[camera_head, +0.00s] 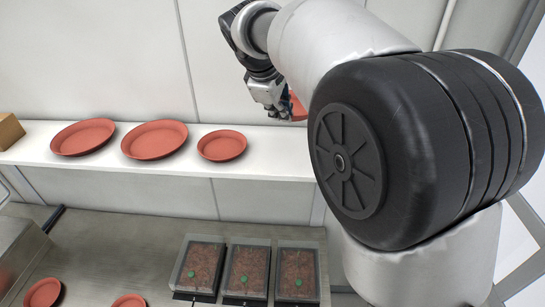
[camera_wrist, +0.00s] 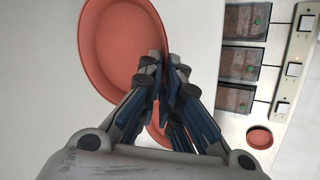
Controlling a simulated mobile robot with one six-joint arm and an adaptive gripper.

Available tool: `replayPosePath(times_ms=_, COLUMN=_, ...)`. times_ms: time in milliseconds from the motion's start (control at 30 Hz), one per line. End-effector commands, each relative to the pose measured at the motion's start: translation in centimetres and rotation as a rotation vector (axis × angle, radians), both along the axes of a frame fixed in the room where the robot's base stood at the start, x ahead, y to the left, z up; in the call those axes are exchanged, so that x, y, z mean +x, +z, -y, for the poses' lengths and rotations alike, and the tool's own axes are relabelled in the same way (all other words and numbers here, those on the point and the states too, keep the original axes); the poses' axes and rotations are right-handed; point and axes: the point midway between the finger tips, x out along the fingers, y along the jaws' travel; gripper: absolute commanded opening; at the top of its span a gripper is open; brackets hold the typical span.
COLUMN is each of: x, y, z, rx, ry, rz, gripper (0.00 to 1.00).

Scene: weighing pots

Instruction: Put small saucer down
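My gripper (camera_head: 270,112) is over the right part of the white shelf. In the wrist view its fingertips (camera_wrist: 164,62) are closed together on the rim of a terracotta saucer (camera_wrist: 122,45). That saucer fills the upper left of the wrist view, its top cut off. In the head view only a sliver of the held saucer (camera_head: 298,106) shows; my arm hides the rest. I cannot tell whether it touches the shelf. Another small saucer (camera_head: 222,145) rests on the shelf, left of my gripper; part of it (camera_wrist: 155,130) seems to show between my fingers.
Two larger saucers (camera_head: 83,137) (camera_head: 155,140) and a brown box (camera_head: 9,131) stand left on the shelf (camera_head: 262,160). Below, the bench (camera_head: 120,250) holds three planted trays (camera_head: 245,272) and two saucers (camera_head: 43,293) (camera_head: 129,300). The shelf is clear just right of the small saucer.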

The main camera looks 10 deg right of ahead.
Motion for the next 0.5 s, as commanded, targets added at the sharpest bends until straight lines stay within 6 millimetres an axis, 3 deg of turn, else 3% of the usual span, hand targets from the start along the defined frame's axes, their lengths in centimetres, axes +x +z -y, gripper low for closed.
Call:
replayPosePath(times_ms=100, x=-0.1, y=-3.6, z=0.0, rx=-0.001, ry=0.001, rz=-0.003, gripper=0.0)
replayPosePath(times_ms=300, x=-0.1, y=-8.2, z=0.0, rx=-0.001, ry=0.0, rz=-0.002, gripper=0.0)
replayPosePath(times_ms=500, x=0.0, y=-10.2, z=0.0, rx=0.0, ry=0.001, rz=0.002, gripper=0.0)
